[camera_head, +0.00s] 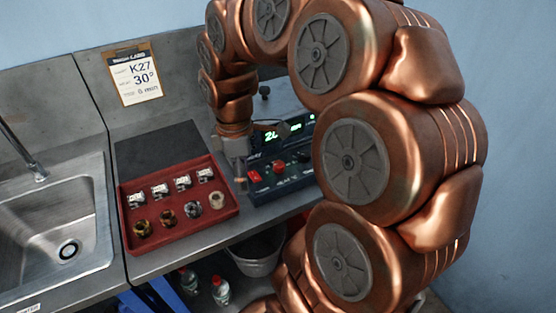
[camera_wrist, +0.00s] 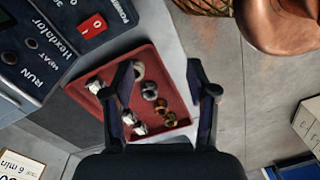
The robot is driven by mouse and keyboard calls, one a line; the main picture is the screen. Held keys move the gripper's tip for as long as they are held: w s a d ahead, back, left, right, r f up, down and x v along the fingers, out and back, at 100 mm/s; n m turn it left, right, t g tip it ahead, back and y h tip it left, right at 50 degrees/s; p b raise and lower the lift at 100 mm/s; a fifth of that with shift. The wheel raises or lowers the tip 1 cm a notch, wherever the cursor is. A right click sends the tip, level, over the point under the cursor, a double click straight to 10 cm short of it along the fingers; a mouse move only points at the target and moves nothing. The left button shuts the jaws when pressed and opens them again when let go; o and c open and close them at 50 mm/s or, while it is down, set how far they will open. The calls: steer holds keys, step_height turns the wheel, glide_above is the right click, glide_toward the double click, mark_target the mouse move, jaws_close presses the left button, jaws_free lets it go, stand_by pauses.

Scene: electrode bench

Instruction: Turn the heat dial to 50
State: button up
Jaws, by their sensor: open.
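The control unit (camera_head: 285,185) stands on the bench with a lit green display (camera_head: 270,136). Its sloped front has red switches (camera_head: 279,167) and small dark knobs to their right. The heat dial cannot be told apart for certain, and its setting is too small to read. My gripper (camera_head: 240,182) is beside the unit's left end, pointing down. In the wrist view my gripper (camera_wrist: 165,90) is open, with nothing between its fingers.
A red tray (camera_head: 178,235) with several small metal parts and rings lies left of the unit. A sink (camera_head: 55,220) is further left. A card (camera_head: 136,75) on the wall reads K27, 30° and 6 min. A bucket (camera_head: 258,252) stands below the bench.

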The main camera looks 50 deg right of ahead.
mark_target(279, 163)
steer(key=w+d+n, duration=0.1)
steer(key=d, duration=0.4)
steer(key=w+d+n, duration=0.1)
steer(key=d+n, duration=0.1)
steer(key=d, duration=0.3)
steer(key=d+f+n, duration=0.1)
steer(key=d, duration=0.4)
steer(key=shift+w+t, duration=0.3)
steer(key=shift+w, duration=0.1)
steer(key=shift+d+f+n, duration=0.1)
steer(key=shift+f+n, duration=0.1)
steer(key=shift+n, duration=0.1)
steer(key=shift+f+p, duration=1.3)
steer(key=shift+f, duration=2.4)
steer(key=shift+c, duration=0.4)
jaws_close()
